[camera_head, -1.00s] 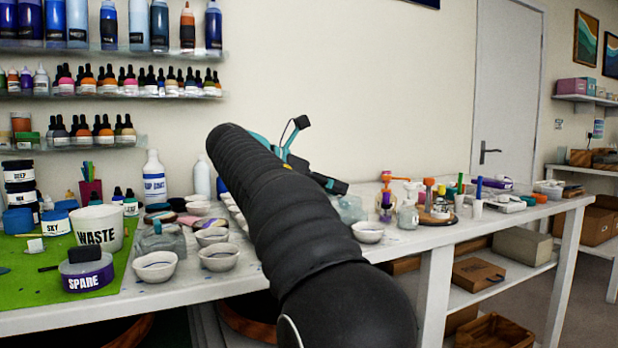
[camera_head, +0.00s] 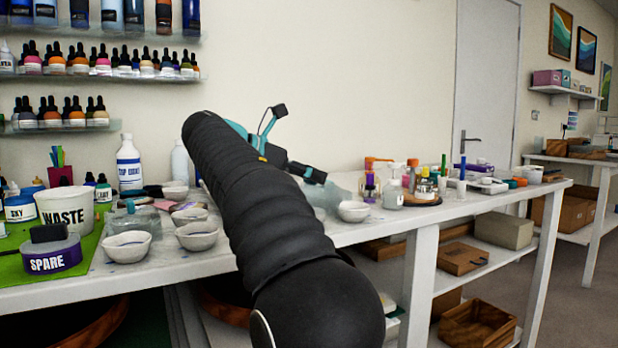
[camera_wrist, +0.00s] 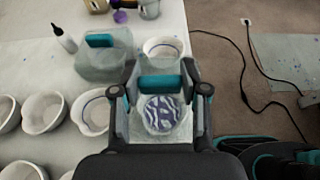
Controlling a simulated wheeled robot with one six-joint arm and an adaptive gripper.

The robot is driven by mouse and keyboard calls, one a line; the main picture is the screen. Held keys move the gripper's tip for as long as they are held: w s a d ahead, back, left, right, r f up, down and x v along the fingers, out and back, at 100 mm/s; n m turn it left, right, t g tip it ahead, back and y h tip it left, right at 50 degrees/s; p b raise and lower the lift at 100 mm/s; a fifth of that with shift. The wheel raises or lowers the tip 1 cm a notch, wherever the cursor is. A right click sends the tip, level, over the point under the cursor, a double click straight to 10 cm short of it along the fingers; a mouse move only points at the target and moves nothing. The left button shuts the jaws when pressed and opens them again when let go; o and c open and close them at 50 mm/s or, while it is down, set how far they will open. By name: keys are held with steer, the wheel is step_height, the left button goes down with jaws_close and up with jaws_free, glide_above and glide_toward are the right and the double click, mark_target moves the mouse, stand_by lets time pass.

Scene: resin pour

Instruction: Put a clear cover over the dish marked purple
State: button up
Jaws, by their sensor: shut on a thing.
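In the wrist view my gripper (camera_wrist: 160,90) is shut on the teal handle of a clear cover (camera_wrist: 158,82). Below it is a white dish with purple-and-white swirls (camera_wrist: 162,114), seen between and past the fingers. The cover's clear walls are faint, and I cannot tell whether it rests around the dish or hangs above it. A second clear cover with a teal handle (camera_wrist: 92,62) stands on the table to the left. In the head view my arm hides the gripper's fingertips and this dish. No purple mark is readable.
White bowls (camera_wrist: 42,112) crowd the left, and a blue-lined bowl (camera_wrist: 163,48) stands just beyond the gripper. The table's right edge is close, with floor and a black cable (camera_wrist: 246,75) past it. In the head view, a WASTE tub (camera_head: 65,212) and SPARE jar (camera_head: 50,258) stand left.

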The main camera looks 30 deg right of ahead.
steer(key=shift+f+b, duration=0.45)
steer(key=shift+f, duration=1.5)
steer(key=shift+f+p, duration=0.2)
steer(key=shift+p, duration=0.2)
steer(key=o, duration=1.2)
steer(key=v, duration=1.2)
